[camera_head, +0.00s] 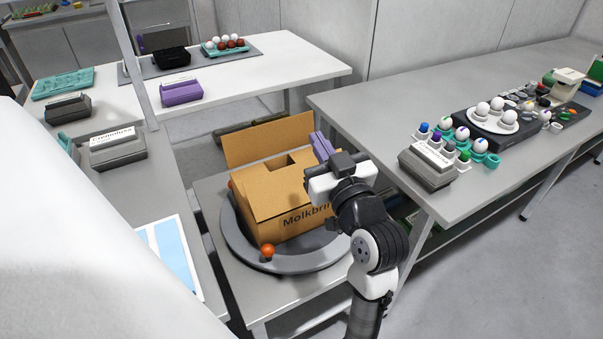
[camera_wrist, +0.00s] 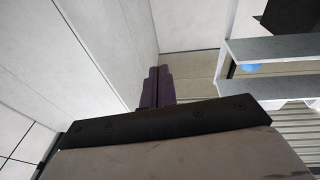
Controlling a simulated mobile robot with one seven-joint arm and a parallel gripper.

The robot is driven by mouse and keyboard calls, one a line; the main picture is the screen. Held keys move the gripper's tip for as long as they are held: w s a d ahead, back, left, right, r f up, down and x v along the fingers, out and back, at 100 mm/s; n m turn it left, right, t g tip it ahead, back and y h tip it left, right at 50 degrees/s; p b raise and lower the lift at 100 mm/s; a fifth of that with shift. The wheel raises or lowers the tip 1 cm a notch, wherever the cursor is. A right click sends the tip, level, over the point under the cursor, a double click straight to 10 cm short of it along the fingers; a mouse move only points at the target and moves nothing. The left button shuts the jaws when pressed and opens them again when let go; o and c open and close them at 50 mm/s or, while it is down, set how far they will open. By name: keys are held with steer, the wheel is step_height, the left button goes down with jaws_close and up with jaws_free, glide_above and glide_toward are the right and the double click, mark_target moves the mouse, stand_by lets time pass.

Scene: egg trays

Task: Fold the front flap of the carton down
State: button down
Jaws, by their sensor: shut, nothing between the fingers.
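The brown cardboard carton (camera_head: 262,222) stands on a round grey turntable (camera_head: 236,246), its printed side facing lower right. One broad flap (camera_head: 268,142) stands raised at its far side. Brown panels (camera_head: 263,187) lie across part of the top, with a dark gap between them. I cannot tell which flap is the front one; my wrist covers the carton's right end. My gripper (camera_head: 318,140) has purple fingers, shut and empty, at the carton's upper right. The fingers also show in the wrist view (camera_wrist: 158,78), where no carton is recognisable. Contact with the carton is unclear.
An orange ball (camera_head: 267,251) lies on the turntable's front rim. A grey table (camera_head: 345,98) at right holds a dark box, egg cups and a plate of white eggs.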

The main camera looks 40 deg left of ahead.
steer(key=d+f+g+h, duration=0.2)
steer(key=d+f+g, duration=0.1)
steer(key=f, duration=0.6)
steer(key=p, duration=0.3)
glide_above(301, 183)
steer(key=d, duration=0.2)
steer(key=shift+s+a+f+n, duration=0.1)
steer(key=shift+s+f+n, duration=0.3)
steer(key=shift+s+f, duration=0.1)
steer(key=shift+w+a+f, duration=0.15)
steer(key=shift+a+f, duration=0.15)
steer(key=shift+f, duration=0.3)
steer(key=shift+w+a+f, duration=0.15)
steer(key=shift+a+f, duration=0.15)
steer(key=shift+f, duration=0.3)
steer(key=shift+w+a+f+p, duration=0.2)
steer(key=shift+a+f+p, duration=0.15)
steer(key=shift+f, duration=0.15)
